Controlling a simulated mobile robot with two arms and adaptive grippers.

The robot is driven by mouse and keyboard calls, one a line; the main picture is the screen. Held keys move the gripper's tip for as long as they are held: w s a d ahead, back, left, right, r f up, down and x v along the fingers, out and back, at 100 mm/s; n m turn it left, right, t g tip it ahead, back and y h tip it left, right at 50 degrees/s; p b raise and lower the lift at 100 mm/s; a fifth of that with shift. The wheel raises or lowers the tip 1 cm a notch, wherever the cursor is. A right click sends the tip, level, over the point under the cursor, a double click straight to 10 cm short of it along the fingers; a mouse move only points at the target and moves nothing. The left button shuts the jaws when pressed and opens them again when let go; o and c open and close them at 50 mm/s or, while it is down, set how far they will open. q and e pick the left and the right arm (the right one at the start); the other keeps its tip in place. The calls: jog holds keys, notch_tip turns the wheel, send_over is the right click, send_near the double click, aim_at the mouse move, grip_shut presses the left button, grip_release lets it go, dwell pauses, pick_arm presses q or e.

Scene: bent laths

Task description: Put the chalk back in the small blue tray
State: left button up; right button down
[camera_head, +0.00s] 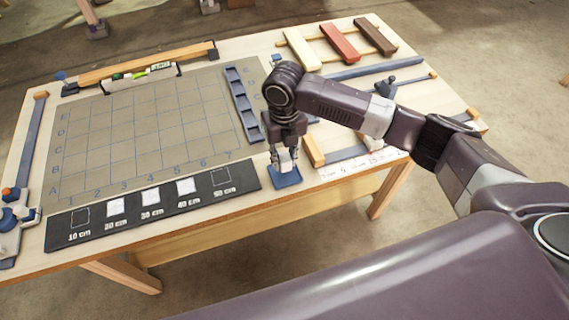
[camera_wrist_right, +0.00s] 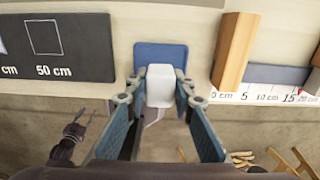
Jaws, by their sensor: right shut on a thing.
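The small blue tray (camera_head: 287,179) lies at the table's front edge, right of the black strip; it also shows in the wrist view (camera_wrist_right: 160,53). My right gripper (camera_head: 284,164) points down right over it. In the wrist view its two fingers (camera_wrist_right: 159,98) are shut on a white block, the chalk (camera_wrist_right: 160,84). The chalk overlaps the near part of the tray in that view. I cannot tell whether it touches the tray.
The black strip (camera_head: 150,203) with marked squares and white pieces lies left of the tray. A wooden block (camera_head: 313,151) and a white ruler (camera_head: 360,163) lie to its right. A blue compartment rack (camera_head: 243,105) stands behind, beside the grid board (camera_head: 140,130).

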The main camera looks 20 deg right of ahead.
aim_at(284, 167)
notch_tip(284, 167, down, 3)
jog(key=shift+s+r, duration=0.1)
jog(key=shift+r, duration=0.05)
jog(key=shift+f, duration=0.35)
jog(key=shift+f, duration=0.1)
jog(key=c, duration=1.9)
grip_release()
jog(key=shift+c, duration=0.2)
notch_tip(284, 167, up, 12)
jog(key=shift+r+b, duration=0.15)
jog(key=shift+b, duration=0.7)
